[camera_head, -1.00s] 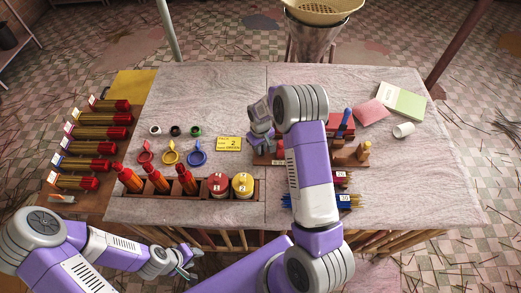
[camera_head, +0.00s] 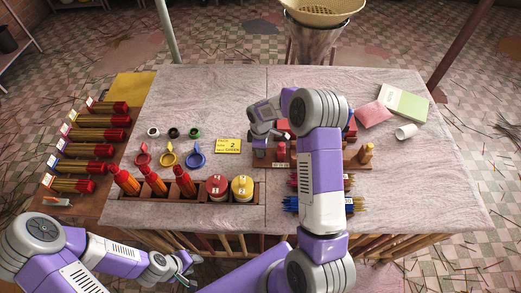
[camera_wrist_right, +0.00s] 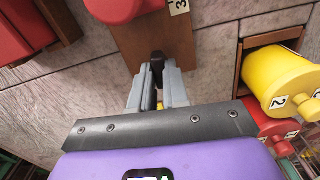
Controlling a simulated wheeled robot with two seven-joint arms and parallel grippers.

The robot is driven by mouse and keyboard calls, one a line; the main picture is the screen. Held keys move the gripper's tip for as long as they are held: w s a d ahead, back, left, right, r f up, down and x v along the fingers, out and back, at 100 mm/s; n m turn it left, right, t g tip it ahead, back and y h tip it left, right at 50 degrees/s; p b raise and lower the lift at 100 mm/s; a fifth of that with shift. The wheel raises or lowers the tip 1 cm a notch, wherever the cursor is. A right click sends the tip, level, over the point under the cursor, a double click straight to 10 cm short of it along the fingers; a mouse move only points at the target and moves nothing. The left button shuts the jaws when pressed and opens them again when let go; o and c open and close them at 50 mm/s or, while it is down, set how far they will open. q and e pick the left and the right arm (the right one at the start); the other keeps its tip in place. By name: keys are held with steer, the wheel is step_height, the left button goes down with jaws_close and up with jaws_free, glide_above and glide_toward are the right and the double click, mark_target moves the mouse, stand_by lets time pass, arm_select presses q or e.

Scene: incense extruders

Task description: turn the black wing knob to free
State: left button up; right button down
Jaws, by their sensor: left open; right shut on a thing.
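The black wing knob (camera_wrist_right: 157,59) shows as a small dark piece at the edge of a brown wooden block (camera_wrist_right: 155,40) in the right wrist view. My right gripper (camera_wrist_right: 158,75) is shut on it, one grey finger on each side; the fingers hide most of it. In the head view my right gripper (camera_head: 260,148) is at the left end of the wooden extruder base (camera_head: 283,164), and the knob cannot be made out there. My left gripper (camera_head: 186,270) is open and empty in front of the table, low at the left.
A rack (camera_head: 130,208) holds red-topped tubes, and red and yellow jars stand in its right end. A yellow card (camera_head: 228,146) lies left of my right gripper. My right arm covers part of the extruders. Left back of the table is clear.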

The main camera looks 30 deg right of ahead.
steer(key=shift+n, duration=0.7)
steer(key=c, duration=1.1)
jaws_free()
steer(key=shift+r, duration=0.1)
step_height(320, 180, up, 7)
steer(key=shift+r, duration=0.2)
